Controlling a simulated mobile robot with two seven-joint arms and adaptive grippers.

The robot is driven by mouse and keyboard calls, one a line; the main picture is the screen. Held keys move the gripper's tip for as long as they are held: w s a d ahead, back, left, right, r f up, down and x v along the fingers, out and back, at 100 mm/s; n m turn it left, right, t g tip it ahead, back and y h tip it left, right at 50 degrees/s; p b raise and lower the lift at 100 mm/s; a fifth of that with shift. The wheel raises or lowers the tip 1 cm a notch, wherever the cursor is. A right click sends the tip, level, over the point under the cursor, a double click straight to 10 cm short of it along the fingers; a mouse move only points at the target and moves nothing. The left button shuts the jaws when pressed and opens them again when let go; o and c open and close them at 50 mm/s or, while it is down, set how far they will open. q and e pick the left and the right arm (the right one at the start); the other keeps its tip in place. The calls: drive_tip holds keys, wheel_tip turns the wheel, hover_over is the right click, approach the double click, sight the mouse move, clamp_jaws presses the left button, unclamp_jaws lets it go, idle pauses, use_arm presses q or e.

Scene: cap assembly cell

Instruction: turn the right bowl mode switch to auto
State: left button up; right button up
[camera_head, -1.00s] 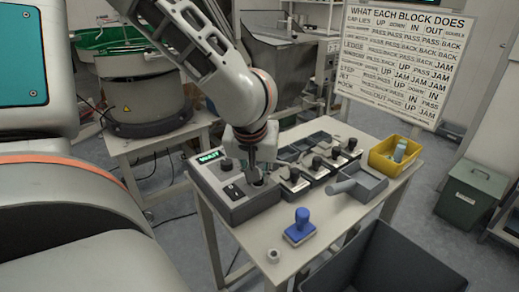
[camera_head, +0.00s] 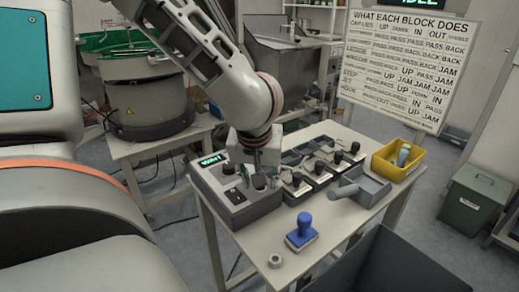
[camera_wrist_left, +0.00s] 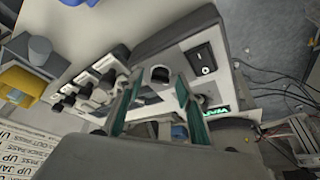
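The grey control box (camera_head: 240,211) stands on the table's left end, with a green-lit display (camera_head: 212,160), a black knob (camera_head: 228,168) and a black rocker switch (camera_head: 235,196). My left gripper (camera_head: 265,184) is above the box's right part, pointing down. In the left wrist view its two teal fingers (camera_wrist_left: 154,100) are apart, and a round black knob (camera_wrist_left: 160,73) shows beyond and between them, apparently untouched. The rocker switch (camera_wrist_left: 201,60) lies beside it. Which control is the right bowl mode switch, and its setting, I cannot tell. My right gripper is not in view.
A row of small blocks with black knobs (camera_head: 338,157) stands right of the box. A grey tray (camera_head: 374,190), a yellow bin (camera_head: 388,166), a blue-handled stamp (camera_head: 301,233) and a nut (camera_head: 275,261) are on the table. A dark bin (camera_head: 400,265) is in front.

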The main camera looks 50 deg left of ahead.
use_arm(q)
drive_tip(key=shift+r, duration=0.1)
drive_tip(key=v, duration=1.2)
drive_tip(key=shift+s+d, duration=0.1)
